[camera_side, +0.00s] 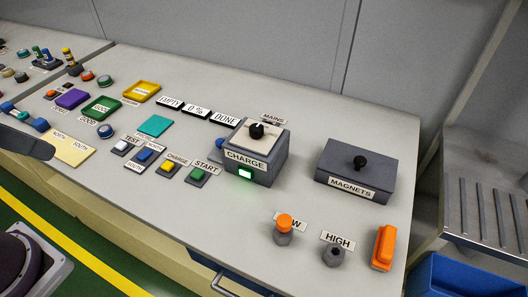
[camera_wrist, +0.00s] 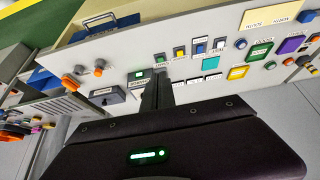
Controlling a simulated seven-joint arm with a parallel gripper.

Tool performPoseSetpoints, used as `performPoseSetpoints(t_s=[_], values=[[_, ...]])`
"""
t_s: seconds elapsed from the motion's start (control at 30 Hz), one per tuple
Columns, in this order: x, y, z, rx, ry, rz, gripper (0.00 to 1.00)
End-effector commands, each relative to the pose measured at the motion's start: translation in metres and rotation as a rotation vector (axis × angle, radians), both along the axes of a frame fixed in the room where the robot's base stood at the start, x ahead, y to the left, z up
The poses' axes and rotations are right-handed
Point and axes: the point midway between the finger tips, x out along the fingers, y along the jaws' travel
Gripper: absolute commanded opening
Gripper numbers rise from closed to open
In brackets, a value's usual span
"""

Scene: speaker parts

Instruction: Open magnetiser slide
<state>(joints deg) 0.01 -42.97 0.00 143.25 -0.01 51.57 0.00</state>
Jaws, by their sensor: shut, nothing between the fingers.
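The grey box labelled CHARGE (camera_side: 262,164) stands on the bench, with a black knob on its pale top and a lit green window on its front. A blue part (camera_side: 220,144) shows at its left side, partly hidden; I cannot tell if this is the slide. In the wrist view the box (camera_wrist: 138,80) is partly hidden behind my fingers. My gripper (camera_wrist: 164,76) is shut and empty, its fingers pointing toward the bench. A dark part of my arm shows at the left edge of the side view, away from the box.
A dark box labelled MAGNETS (camera_side: 356,174) with a black knob stands to the right. Orange LOW knob (camera_side: 284,222), grey HIGH knob (camera_side: 333,254) and an orange block (camera_side: 383,248) are near the front. START button (camera_side: 197,174), several buttons and coloured trays lie left.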

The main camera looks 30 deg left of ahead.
Motion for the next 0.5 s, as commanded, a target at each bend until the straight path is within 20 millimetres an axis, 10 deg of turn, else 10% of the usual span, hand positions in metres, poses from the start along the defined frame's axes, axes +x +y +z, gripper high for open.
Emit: performPoseSetpoints(t_s=[0.17,0.33,0.5], values=[[0.023,-0.002,0.012,-0.036,0.036,0.012,0.31],[0.128,-0.007,0.028,-0.144,0.171,0.086,0.37],[0.249,-0.007,-0.019,-0.179,0.303,0.183,0.37]])
